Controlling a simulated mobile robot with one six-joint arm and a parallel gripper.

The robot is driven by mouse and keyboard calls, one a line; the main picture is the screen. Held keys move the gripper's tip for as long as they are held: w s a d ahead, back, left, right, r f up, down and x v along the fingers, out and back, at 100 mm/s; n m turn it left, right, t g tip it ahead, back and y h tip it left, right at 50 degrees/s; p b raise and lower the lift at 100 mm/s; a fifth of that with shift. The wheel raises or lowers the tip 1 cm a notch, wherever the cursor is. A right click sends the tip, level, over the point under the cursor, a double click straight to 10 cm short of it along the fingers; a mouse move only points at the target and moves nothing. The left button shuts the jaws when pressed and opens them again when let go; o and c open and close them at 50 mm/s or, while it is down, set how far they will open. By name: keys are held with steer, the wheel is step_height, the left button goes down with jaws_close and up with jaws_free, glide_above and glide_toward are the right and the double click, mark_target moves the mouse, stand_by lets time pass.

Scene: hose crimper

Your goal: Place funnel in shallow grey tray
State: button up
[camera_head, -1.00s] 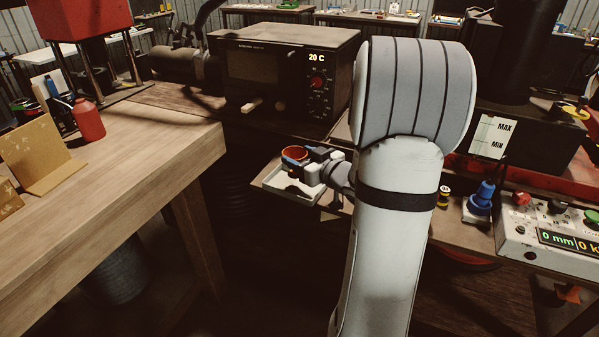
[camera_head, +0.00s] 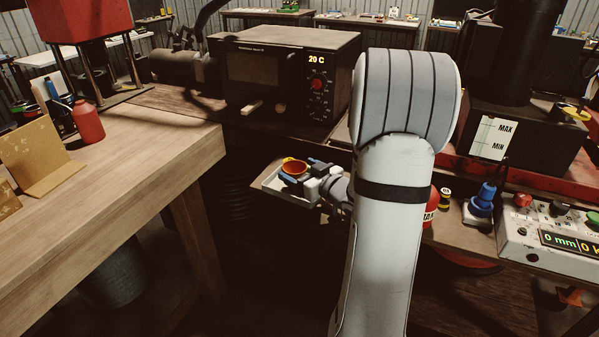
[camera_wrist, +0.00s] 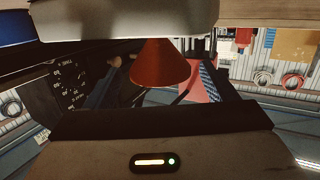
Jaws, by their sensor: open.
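The orange-red funnel (camera_head: 294,166) has its wide mouth up and sits over the shallow grey tray (camera_head: 271,184) in the head view. My gripper (camera_head: 304,171) is open, with its dark fingers low beside the funnel; whether they touch it I cannot tell. In the wrist view the funnel (camera_wrist: 161,66) is an orange cone, its narrow end hidden behind a pale slab that looks like the tray's wall (camera_wrist: 125,20). The funnel's contact with the tray floor is hidden.
A wooden table (camera_head: 120,175) stands at left, with a dark gap between it and the tray. A dark oven (camera_head: 280,75) reading 20 C is behind. A blue-topped item (camera_head: 482,200) and a control box (camera_head: 550,228) are at right.

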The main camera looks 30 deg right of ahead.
steer(key=shift+r, duration=0.25)
steer(key=v, duration=1.2)
steer(key=s+a+m+g+h, duration=0.1)
steer(key=s+a+g, duration=0.5)
steer(key=a, duration=0.4)
steer(key=s+a+m+g+h, duration=0.1)
steer(key=s+a+g+h, duration=0.1)
steer(key=s+a+g, duration=0.5)
steer(key=a, duration=0.4)
steer(key=shift+m+g, duration=0.3)
steer(key=shift+g, duration=0.1)
